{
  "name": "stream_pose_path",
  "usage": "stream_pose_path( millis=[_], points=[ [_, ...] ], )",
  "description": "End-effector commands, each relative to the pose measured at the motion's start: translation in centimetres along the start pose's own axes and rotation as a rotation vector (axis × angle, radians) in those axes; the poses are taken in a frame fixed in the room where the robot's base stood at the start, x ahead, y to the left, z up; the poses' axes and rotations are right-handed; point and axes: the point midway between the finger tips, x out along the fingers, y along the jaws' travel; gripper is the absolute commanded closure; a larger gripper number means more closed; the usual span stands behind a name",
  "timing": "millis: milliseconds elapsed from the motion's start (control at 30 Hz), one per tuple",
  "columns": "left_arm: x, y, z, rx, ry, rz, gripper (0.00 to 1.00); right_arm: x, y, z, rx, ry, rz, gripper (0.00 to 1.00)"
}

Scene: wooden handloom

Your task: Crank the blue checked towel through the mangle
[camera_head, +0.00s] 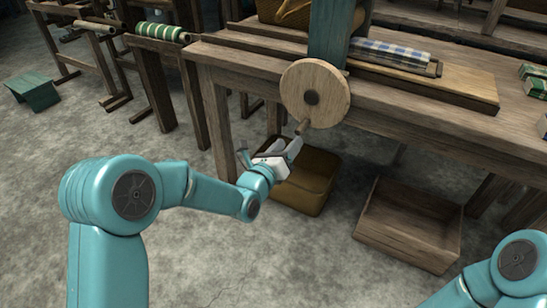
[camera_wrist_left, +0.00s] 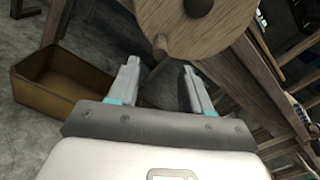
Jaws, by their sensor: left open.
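The mangle's round wooden crank wheel (camera_head: 328,85) stands at the front edge of the table, against a blue-green post (camera_head: 333,30). A short wooden handle peg (camera_head: 301,127) sticks out low on the wheel. The blue checked towel (camera_head: 390,53) lies rolled on a board to the right of the post. My left gripper (camera_head: 272,148) is open and empty, just below and left of the peg. In the left wrist view the peg (camera_wrist_left: 160,44) shows beyond the open fingertips (camera_wrist_left: 158,70), near the wheel's lower edge (camera_wrist_left: 205,35). My right gripper is out of view.
A brown bin (camera_head: 305,185) stands on the floor beneath the left gripper, and an open wooden crate (camera_head: 410,225) stands right of it. The wooden table (camera_head: 430,115) spans the right. A green striped roll (camera_head: 158,31) rests on a stand at the left.

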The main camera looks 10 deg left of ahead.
Motion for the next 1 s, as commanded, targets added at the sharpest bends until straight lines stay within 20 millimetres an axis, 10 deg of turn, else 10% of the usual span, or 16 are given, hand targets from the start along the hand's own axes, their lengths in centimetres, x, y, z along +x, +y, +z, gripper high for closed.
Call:
stream_pose_path(
  millis=[333, 1000],
  points=[
    [-6.4, 0.0, 0.2, 0.000, -0.002, 0.001, 0.51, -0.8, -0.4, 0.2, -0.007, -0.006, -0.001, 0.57],
    [-7.2, 1.3, -0.4, -0.005, 0.006, 0.024, 0.51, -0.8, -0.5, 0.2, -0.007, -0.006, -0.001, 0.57]
  ],
)
